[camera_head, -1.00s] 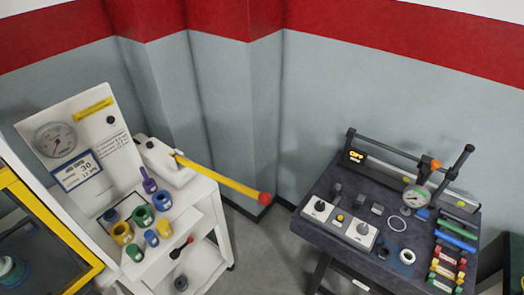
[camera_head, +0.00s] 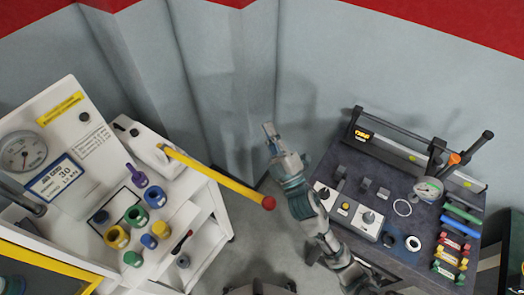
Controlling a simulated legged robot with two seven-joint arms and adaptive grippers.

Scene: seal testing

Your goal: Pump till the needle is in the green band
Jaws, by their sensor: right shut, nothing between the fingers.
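The large round dial gauge (camera_head: 22,152) is on the white cart's upright panel at the left. Its needle is too small to read surely, and I cannot make out a green band on it. A yellow pump lever (camera_head: 215,176) with a red ball end (camera_head: 268,203) sticks out to the right from a white pump body (camera_head: 145,143) on the cart. My right gripper (camera_head: 269,131) is shut and empty, raised above and apart from the red ball in the picture. My left gripper is not in view.
A blue-framed label (camera_head: 58,180) reading 30 kPa is beside the dial. Coloured fittings (camera_head: 137,216) stand on the white cart. A dark bench (camera_head: 345,205) at the right holds a smaller gauge (camera_head: 428,190), a switch box and coloured bars. Floor shows between cart and bench.

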